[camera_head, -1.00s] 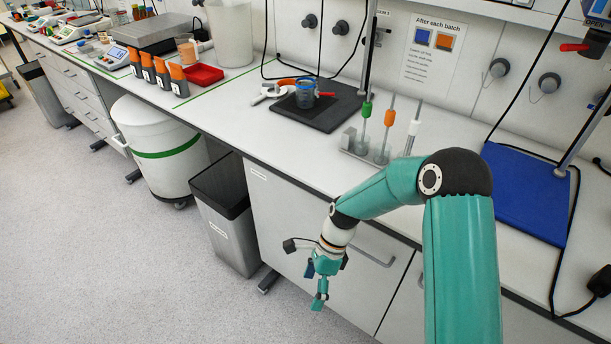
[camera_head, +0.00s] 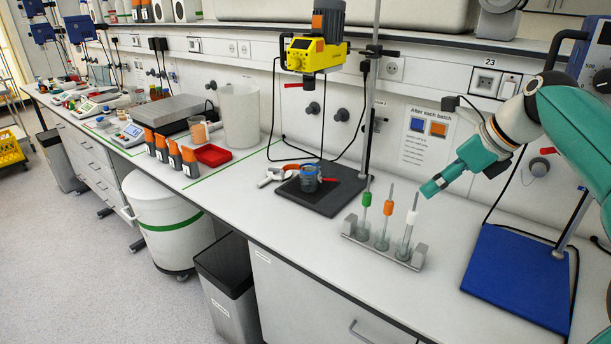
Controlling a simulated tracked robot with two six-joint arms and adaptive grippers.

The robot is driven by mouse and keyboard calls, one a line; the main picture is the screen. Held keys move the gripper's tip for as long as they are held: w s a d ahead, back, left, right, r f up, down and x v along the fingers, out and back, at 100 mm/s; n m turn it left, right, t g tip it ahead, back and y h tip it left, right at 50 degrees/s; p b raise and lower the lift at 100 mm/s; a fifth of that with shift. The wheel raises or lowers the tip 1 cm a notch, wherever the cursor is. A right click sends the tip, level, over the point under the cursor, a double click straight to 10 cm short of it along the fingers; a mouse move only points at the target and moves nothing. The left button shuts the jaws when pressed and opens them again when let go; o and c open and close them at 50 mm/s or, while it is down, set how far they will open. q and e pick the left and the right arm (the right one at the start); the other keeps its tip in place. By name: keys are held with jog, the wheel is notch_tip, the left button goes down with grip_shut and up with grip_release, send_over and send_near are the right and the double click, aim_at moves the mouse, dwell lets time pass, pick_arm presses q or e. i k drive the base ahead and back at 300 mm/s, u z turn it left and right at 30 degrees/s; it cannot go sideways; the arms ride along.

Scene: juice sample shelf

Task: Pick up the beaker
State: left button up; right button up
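A small clear beaker (camera_head: 309,178) with a bluish tint stands on the black base plate (camera_head: 318,203) of a stirrer stand at mid-bench. Red-handled parts show beside it. Another beaker (camera_head: 198,133), with orange-pink contents, stands farther left near the grey hotplate-like box. My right gripper (camera_head: 432,187) comes in from the right, above the bench and just right of the probe rack, well apart from both beakers. It holds nothing that I can see; its finger opening is not clear from this angle. My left gripper is out of view.
A rack (camera_head: 385,249) with three rods with green, orange and white collars stands between my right gripper and the base plate. The yellow stirrer motor (camera_head: 312,54) hangs above the beaker. A blue plate (camera_head: 520,275) lies at right. Orange-capped bottles (camera_head: 174,156) and a red tray (camera_head: 213,155) are left.

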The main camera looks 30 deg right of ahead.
aim_at(309, 177)
jog(key=i, duration=1.45)
jog(key=z, duration=0.05)
